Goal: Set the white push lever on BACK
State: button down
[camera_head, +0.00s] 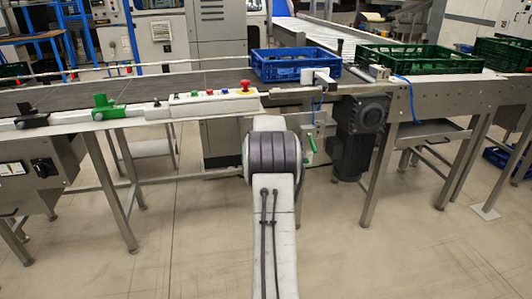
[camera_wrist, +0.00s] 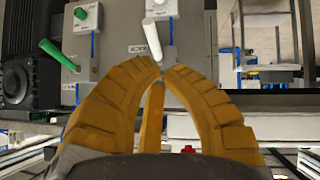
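The white push lever (camera_wrist: 152,38) shows in the wrist view as a short white rod on a grey panel (camera_wrist: 115,20), leaning slightly. Its end lies close to my fingertips; I cannot tell whether they touch. A small label (camera_wrist: 138,48) sits beside it, too small to read surely. My gripper (camera_wrist: 161,69) has tan ribbed fingers whose tips come together with nothing visible between them. In the head view the gripper and white lever are hidden behind my own arm.
A green lever (camera_wrist: 58,52) is on the same panel; it also shows in the head view (camera_head: 312,148). A dark motor (camera_head: 360,130) hangs beside it. Above, the conveyor carries a blue crate (camera_head: 296,75) and a green crate (camera_head: 420,66). The floor in front is clear.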

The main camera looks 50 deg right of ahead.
jog(key=shift+s+a+r, duration=0.3)
jog(key=shift+s+a, duration=0.3)
jog(key=shift+a, duration=0.05)
jog(key=shift+s+a+r, duration=0.35)
jog(key=shift+s+a, duration=0.3)
jog(key=shift+s+a+r, duration=0.3)
jog(key=shift+s+a, duration=0.3)
jog(key=shift+a, duration=0.05)
